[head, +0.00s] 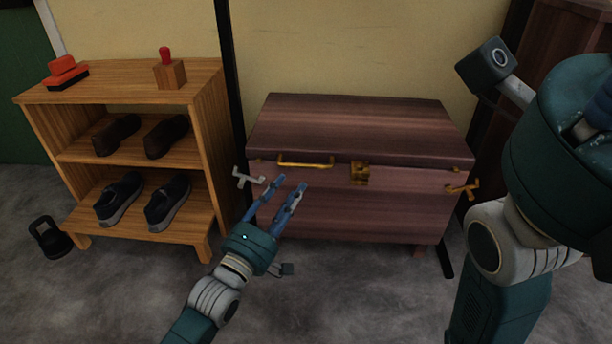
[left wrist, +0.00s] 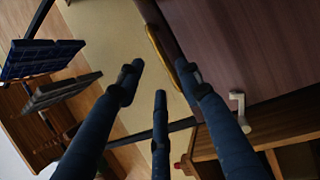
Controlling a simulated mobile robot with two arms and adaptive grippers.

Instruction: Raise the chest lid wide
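The chest (head: 345,210) is dark reddish wood and stands against the wall with its lid (head: 350,125) down. A brass handle (head: 305,163) is on the lid's front, left of a brass latch (head: 360,173). My left gripper (head: 291,184) is in front of the chest's left part, just below the handle, with its fingers apart and nothing between them. In the left wrist view the brass handle (left wrist: 157,45) shows beyond the spread fingers. Contact with it cannot be told. My right arm fills the right side of the head view; its fingers show only partly at the edge.
A grey hook (head: 247,178) and a brass hook (head: 462,190) stick out at the chest's sides. A padlock (head: 286,269) lies on the floor. A shoe rack (head: 125,85) stands to the left, with a kettlebell (head: 50,238) beside it.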

